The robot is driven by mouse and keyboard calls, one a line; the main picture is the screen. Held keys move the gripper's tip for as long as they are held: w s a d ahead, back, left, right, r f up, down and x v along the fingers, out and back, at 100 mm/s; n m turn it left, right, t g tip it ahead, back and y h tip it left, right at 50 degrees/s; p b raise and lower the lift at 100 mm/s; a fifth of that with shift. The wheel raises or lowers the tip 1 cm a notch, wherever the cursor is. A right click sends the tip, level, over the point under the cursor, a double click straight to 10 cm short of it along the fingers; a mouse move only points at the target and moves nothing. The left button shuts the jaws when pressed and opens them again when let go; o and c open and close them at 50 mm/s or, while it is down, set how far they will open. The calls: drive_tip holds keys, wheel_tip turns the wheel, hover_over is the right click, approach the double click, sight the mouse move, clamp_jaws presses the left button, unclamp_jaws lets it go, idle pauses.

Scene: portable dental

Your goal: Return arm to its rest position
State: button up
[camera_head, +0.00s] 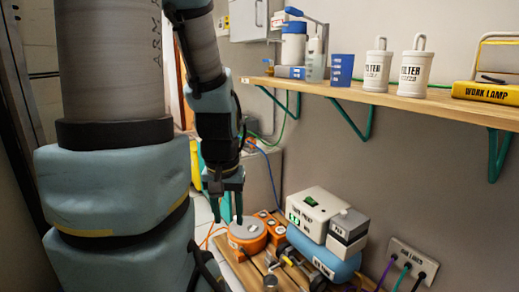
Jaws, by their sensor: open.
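My gripper (226,207) hangs pointing down at the end of my arm, left of the middle of the picture. Its dark fingers are apart, with nothing seen between them. The fingertips appear above or just beside the left edge of an orange round device with a grey top (247,231). I cannot tell whether they touch it. My thick upper arm fills the left side and hides what is behind it.
A low wooden bench (240,268) carries a white box (316,211), a blue rounded unit (323,255) and small metal parts. A wall shelf (400,98) holds two white filter canisters (377,70), a blue cup (342,70) and a yellow work lamp (487,93). Cables plug into a wall outlet (412,262).

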wheel_tip(320, 180, up, 31)
drive_tip(key=p, duration=2.9)
drive_tip(key=shift+w+d+p, duration=0.15)
drive_tip(key=shift+w+p, duration=0.05)
drive_tip(key=shift+p, duration=0.2)
